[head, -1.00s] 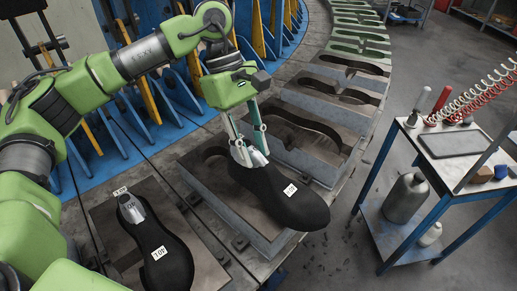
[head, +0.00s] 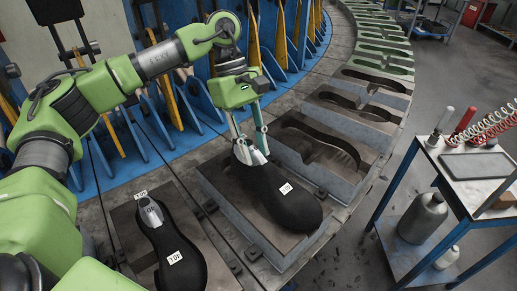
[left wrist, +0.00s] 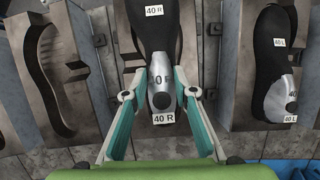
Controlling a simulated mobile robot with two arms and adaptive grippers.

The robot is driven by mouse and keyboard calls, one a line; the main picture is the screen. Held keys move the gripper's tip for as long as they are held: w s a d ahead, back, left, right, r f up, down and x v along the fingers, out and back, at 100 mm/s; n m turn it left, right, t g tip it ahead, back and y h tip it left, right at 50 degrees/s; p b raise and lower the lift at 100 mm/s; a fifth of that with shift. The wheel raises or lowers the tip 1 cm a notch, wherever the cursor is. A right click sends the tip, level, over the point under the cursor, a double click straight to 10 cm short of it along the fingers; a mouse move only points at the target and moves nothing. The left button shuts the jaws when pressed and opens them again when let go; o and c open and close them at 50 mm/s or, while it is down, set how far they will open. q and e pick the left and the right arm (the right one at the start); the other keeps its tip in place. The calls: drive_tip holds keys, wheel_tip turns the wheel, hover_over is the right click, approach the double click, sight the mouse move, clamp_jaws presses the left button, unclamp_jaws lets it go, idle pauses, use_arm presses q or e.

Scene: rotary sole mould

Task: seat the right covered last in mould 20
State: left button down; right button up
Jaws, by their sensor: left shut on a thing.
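The right covered last (head: 275,195), black with a grey metal top, carries "40 R" labels in the left wrist view (left wrist: 157,30). My left gripper (head: 249,148) is shut on its grey top, one finger on each side (left wrist: 160,96). The last lies lengthwise over a grey mould (head: 225,205) and hides its cavity. I cannot tell whether it rests in the cavity or hangs just above it. My right gripper is not in view.
A second black last (head: 178,250), labelled 40 L in the left wrist view (left wrist: 274,60), lies in the neighbouring mould. An empty mould (head: 320,148) is on the other side. A blue-framed trolley (head: 462,205) with bottles stands right, beyond bare floor.

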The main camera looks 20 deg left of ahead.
sight(243, 138)
use_arm(q)
drive_tip(key=shift+w+a+r+p, duration=0.1)
drive_tip(key=shift+w+a+p, duration=0.25)
drive_tip(key=shift+a, duration=0.55)
drive_tip(key=shift+w+a+r+p, duration=0.1)
drive_tip(key=shift+w+a, duration=0.4)
drive_tip(key=shift+a, duration=0.4)
drive_tip(key=shift+a+f, duration=0.15)
drive_tip(key=shift+f, duration=0.15)
drive_tip(key=shift+f+b, duration=1)
drive_tip(key=shift+f, duration=0.25)
drive_tip(key=shift+s+a+f+b, duration=0.1)
drive_tip(key=shift+s+f+b, duration=0.2)
drive_tip(key=shift+f, duration=0.1)
drive_tip(key=shift+s+f+b, duration=0.15)
drive_tip(key=shift+f+b, duration=0.15)
drive_tip(key=shift+f, duration=0.1)
drive_tip(key=shift+f+b, duration=0.3)
drive_tip(key=shift+f, duration=0.1)
drive_tip(key=shift+w+f, duration=0.1)
drive_tip(key=shift+f, duration=0.1)
drive_tip(key=shift+w+d+f, duration=0.15)
drive_tip(key=shift+w+d, duration=0.1)
drive_tip(key=shift+w, duration=0.1)
drive_tip(key=shift+w+d, duration=0.1)
drive_tip(key=shift+w, duration=0.05)
drive_tip(key=shift+s, duration=0.2)
drive_tip(key=c, duration=1.6)
unclamp_jaws()
drive_tip(key=shift+o, duration=0.2)
